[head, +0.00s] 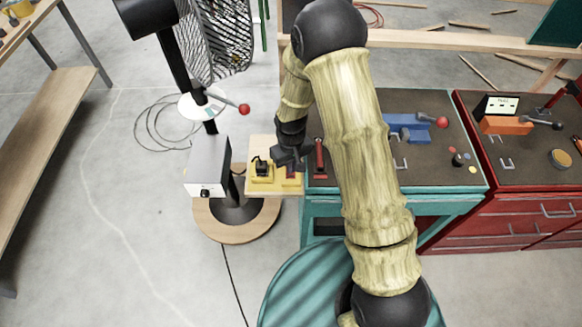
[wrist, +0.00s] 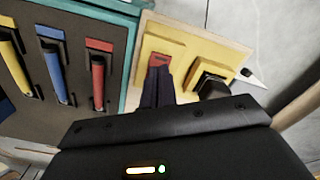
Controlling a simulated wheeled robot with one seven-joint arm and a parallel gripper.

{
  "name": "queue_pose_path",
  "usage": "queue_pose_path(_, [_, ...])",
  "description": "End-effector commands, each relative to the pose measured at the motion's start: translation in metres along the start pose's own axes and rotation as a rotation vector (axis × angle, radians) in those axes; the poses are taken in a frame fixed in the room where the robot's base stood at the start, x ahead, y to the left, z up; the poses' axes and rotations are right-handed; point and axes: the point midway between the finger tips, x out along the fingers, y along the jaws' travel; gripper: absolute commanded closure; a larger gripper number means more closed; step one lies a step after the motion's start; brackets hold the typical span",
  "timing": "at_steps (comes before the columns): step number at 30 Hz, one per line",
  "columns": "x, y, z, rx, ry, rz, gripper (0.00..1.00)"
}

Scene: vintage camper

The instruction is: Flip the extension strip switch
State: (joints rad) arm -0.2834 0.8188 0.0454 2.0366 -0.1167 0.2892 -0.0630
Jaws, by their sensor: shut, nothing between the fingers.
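The extension strip (head: 261,180) is yellow and sits on a light wooden board (head: 262,147) beside the teal workbench. A black plug (head: 262,167) stands in it, and the plug also shows in the wrist view (wrist: 212,84). The red switch (wrist: 158,59) lies on a yellow part of the strip (wrist: 165,45) in the wrist view. My gripper (wrist: 158,76) is shut and empty, with its dark fingertips at the near edge of the red switch. The fingers hide part of the switch, and I cannot tell whether they touch it. In the head view my gripper (head: 291,160) is over the strip's right end.
Red, blue and yellow-handled tools (wrist: 97,80) lie on the dark bench top left of my fingers in the wrist view. A fan on a stand with a grey box (head: 208,165) is left of the board. A blue vise (head: 408,127) is on the bench.

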Motion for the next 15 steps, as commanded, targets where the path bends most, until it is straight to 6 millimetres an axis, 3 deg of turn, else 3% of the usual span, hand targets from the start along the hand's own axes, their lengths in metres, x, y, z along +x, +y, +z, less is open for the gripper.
queue_pose_path(15, [-0.036, 0.000, 0.000, 0.000, 0.002, 0.000, 1.00])
